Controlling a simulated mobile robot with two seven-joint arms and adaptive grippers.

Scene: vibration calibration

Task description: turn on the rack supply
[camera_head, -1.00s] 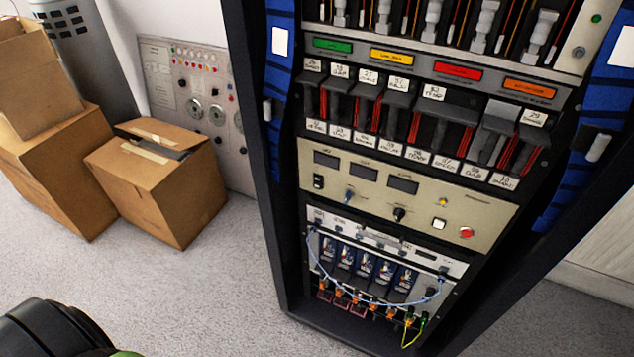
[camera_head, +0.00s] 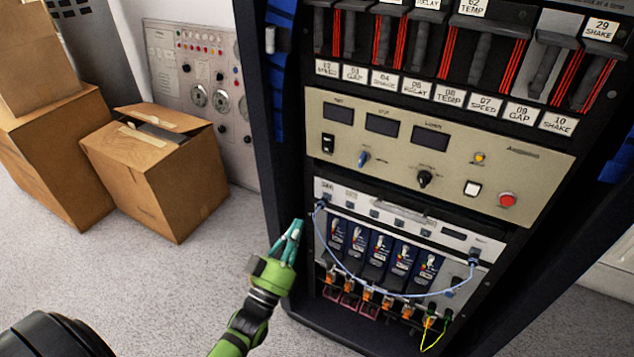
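The rack supply is a beige panel (camera_head: 450,160) in the black rack, with three dark displays. A black rocker switch (camera_head: 328,144) sits at its left end; its position is too small to tell. A blue knob (camera_head: 363,158) and a black knob (camera_head: 424,178) are in the middle. My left gripper (camera_head: 294,232), green with teal fingers, is below and left of the panel, touching nothing visible. Its fingers look close together. My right gripper is out of view.
Below the supply is a unit with blue modules (camera_head: 380,252) and a looping blue cable (camera_head: 345,268). Labelled black slots are above. The black rack frame (camera_head: 266,120) stands on the left side. Cardboard boxes (camera_head: 150,185) stand on the floor at left.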

